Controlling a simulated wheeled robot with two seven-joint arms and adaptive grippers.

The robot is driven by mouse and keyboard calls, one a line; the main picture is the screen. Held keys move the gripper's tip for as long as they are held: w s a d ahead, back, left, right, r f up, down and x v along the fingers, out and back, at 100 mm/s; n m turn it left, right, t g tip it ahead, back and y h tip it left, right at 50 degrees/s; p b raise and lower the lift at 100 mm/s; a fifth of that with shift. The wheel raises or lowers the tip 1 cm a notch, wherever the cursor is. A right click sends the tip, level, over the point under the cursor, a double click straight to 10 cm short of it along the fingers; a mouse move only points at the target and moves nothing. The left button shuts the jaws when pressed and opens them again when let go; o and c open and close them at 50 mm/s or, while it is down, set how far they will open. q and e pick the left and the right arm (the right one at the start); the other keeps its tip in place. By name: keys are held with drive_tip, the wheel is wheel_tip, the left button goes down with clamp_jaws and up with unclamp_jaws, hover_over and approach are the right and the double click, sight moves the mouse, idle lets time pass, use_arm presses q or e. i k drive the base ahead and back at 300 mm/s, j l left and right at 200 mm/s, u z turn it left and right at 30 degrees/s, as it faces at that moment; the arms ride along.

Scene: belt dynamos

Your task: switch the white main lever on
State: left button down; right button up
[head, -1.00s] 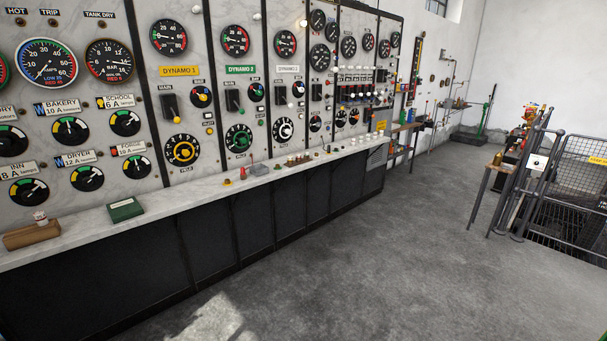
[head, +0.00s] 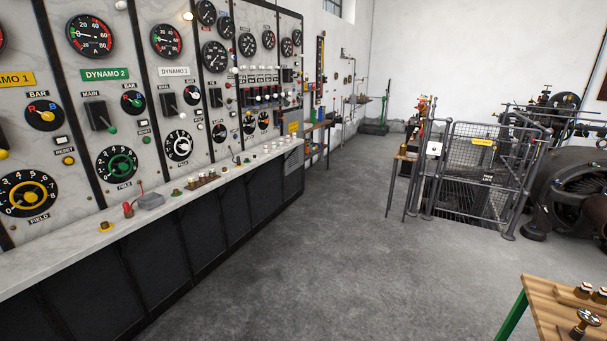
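The white main lever (head: 168,104) is on the DYNAMO 3 panel of the marble switchboard at the left. It shows as a small black block with a pale knob low at its end. The panel carries a white DYNAMO 3 label (head: 173,71). A white-ringed dial (head: 179,145) is below the lever and a white BAR knob (head: 192,95) is to its right. The lever's exact position is too small to tell. Neither of my grippers is in view.
A marble ledge (head: 60,252) with small items runs below the panels. The grey floor (head: 330,240) in front is clear. A wooden table (head: 545,290) stands at the lower right. A mesh railing (head: 475,165) and dark machinery (head: 575,190) are farther back right.

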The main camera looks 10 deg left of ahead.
sight(182, 116)
drive_tip(key=i+z, duration=0.4)
drive_tip(key=i, duration=0.25)
drive_tip(key=i+l+u, duration=0.1)
drive_tip(key=i+u, duration=0.2)
drive_tip(key=i, duration=0.15)
drive_tip(key=i+l+u, duration=0.65)
drive_tip(key=i, duration=0.25)
